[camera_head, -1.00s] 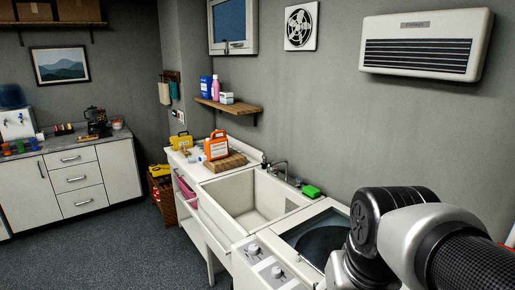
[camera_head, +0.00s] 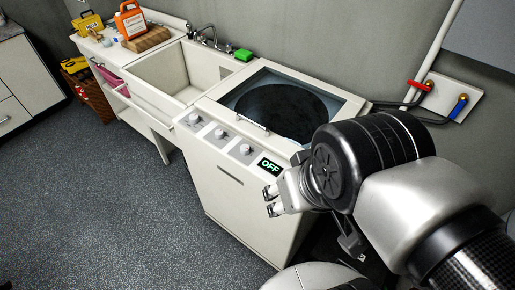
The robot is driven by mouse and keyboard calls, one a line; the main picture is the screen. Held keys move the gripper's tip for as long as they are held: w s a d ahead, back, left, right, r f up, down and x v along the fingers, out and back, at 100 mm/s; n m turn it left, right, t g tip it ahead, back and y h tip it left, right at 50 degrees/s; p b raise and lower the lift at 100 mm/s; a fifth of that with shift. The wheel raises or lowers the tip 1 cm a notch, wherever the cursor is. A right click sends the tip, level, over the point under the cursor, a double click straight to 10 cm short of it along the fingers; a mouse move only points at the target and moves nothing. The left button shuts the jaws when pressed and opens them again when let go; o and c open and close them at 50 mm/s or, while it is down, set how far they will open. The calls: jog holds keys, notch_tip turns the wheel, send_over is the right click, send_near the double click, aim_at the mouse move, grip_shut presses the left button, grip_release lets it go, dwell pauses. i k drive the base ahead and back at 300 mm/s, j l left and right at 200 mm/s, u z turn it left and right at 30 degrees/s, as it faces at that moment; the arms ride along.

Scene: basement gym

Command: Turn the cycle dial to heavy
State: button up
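The washing machine (camera_head: 228,185) stands in the middle, a white top-loader with a dark round window in its lid (camera_head: 290,105). Its sloped front panel has three round dials: a left dial (camera_head: 194,118), a middle dial (camera_head: 219,132) and a right dial (camera_head: 245,149). Their labels are too small to read, so I cannot tell which one is the cycle dial. A display (camera_head: 269,166) right of them reads OFF in green. My gripper (camera_head: 270,200) is just in front of the panel's right end, below the display, apart from the dials. Its fingertips look apart with nothing between them.
A utility sink (camera_head: 185,75) with a tap adjoins the machine on the left, with a green sponge (camera_head: 243,54) by it. Pipes with a red valve (camera_head: 420,86) and a blue valve (camera_head: 459,106) are at the right. The floor (camera_head: 110,200) in front is clear.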

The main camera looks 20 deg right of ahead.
aim_at(194, 118)
jog(key=i+j, duration=0.8)
jog(key=i, duration=0.2)
